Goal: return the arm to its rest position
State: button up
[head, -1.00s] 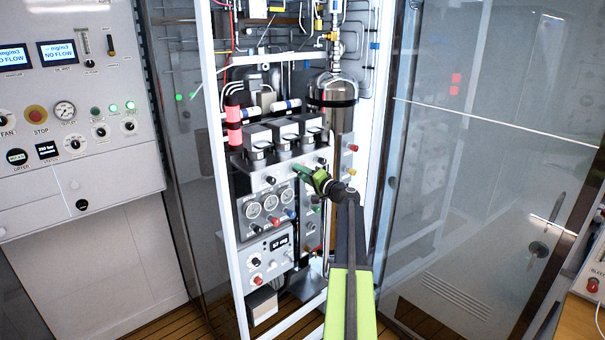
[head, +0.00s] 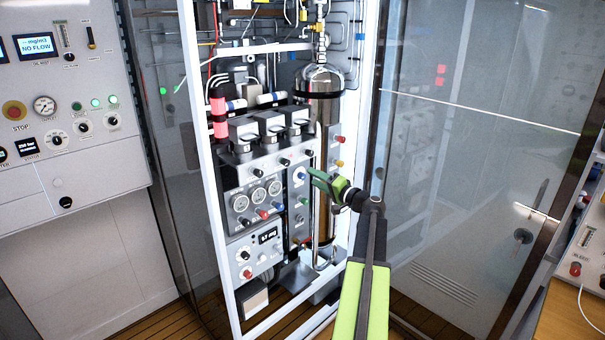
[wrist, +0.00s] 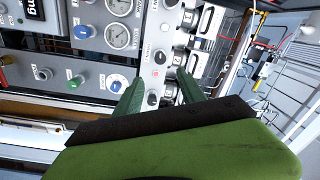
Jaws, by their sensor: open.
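My gripper (head: 318,182) is at the end of my extended green and black arm, in front of the open panel cabinet (head: 203,200) in the head view. In the wrist view my gripper (wrist: 160,88) shows two green fingers spread apart with nothing between them. Its fingers point toward the panel face with its gauges (wrist: 118,22) and coloured knobs. In the head view the fingertips appear just right of the gauge block (head: 258,195), in front of the narrow knob strip (head: 300,205). I cannot tell whether they touch anything.
A steel cylinder (head: 322,130) stands inside the cabinet behind my gripper. A glass door (head: 450,170) is to the right. A grey control panel (head: 75,120) is at the left. A wooden bench (head: 575,310) with a device is at the lower right. Wooden floor lies below.

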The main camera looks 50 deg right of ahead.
jog(key=s, duration=0.3)
jog(key=shift+w+a+f, duration=0.1)
jog(key=shift+a, duration=0.05)
dwell(0.3)
jog(key=w+a+f+n+g+y, duration=0.2)
jog(key=w+a+f+g, duration=0.15)
jog(key=a, duration=0.65)
jog(key=w+a+f+n+g+y, duration=0.25)
jog(key=w+a+f, duration=0.25)
jog(key=a, duration=0.6)
jog(key=w+a+f+n+g+y, duration=0.2)
jog(key=w+a+f+y, duration=0.15)
jog(key=a, duration=0.65)
jog(key=s+a+f+n+g+h, duration=0.1)
jog(key=a+f+n+g, duration=0.2)
jog(key=a, duration=0.7)
jog(key=s+a+f+n+g+h, duration=0.1)
jog(key=s+a+f+n+g, duration=0.15)
jog(key=a+f, duration=0.55)
jog(key=s+a+f+n+g+h, duration=0.1)
jog(key=s+a+n+g+h, duration=0.1)
jog(key=s+a+g+h, duration=0.2)
jog(key=s+a+g, duration=0.1)
jog(key=s+a, duration=0.2)
jog(key=a, duration=0.5)
jog(key=shift+s+a+f+h, duration=0.4)
